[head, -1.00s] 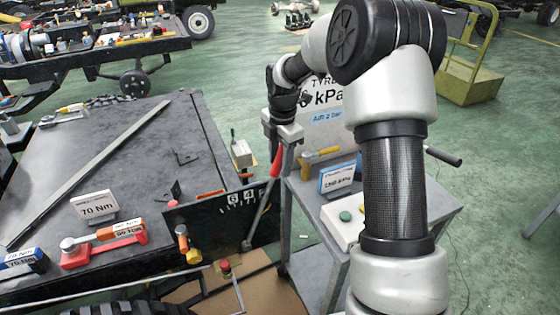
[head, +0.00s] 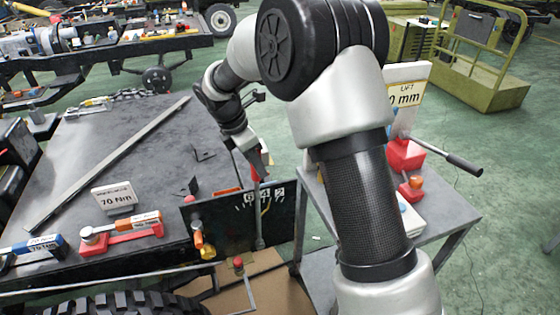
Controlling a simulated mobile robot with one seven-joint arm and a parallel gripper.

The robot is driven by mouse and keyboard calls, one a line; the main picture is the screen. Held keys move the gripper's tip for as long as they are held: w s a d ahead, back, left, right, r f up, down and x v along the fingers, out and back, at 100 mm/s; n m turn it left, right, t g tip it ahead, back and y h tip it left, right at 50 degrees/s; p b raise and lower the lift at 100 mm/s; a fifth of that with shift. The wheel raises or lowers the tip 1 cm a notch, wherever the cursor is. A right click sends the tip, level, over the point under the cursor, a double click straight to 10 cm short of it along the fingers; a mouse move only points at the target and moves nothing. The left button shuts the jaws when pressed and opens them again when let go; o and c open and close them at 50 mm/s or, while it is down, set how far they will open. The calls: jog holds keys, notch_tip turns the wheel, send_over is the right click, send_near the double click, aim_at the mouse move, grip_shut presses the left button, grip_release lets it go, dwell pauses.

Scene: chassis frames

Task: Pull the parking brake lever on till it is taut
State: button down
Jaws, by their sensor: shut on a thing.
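The parking brake lever has a red grip (head: 256,173) and a thin grey shaft (head: 260,222). It stands nearly upright in front of a dark plate (head: 225,222) with a scale marked 6, 4, 2 at its top edge. My gripper (head: 257,162) reaches down from the upper left and is shut on the red grip. The fingers and the dark wrist hide much of the grip. The shaft's lower end meets the plate near its bottom right. Whether the lever is taut cannot be told.
A dark bench (head: 75,190) on the left carries a long bar, a 70 Nm card (head: 115,197) and a red-based tool (head: 120,232). A grey cart (head: 440,222) stands right, with a red jack (head: 405,155) whose handle juts out. A tyre (head: 135,303) is at the bottom.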

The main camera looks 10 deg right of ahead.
jog(key=a, duration=0.2)
jog(key=a+h, duration=0.1)
jog(key=shift+s+a, duration=0.2)
jog(key=shift+s, duration=0.15)
jog(key=c, duration=1.5)
grip_release()
jog(key=p+v, duration=0.1)
jog(key=v, duration=0.7)
jog(key=p+v, duration=0.1)
jog(key=v, duration=0.8)
jog(key=shift+s+r, duration=0.15)
jog(key=shift+s, duration=0.1)
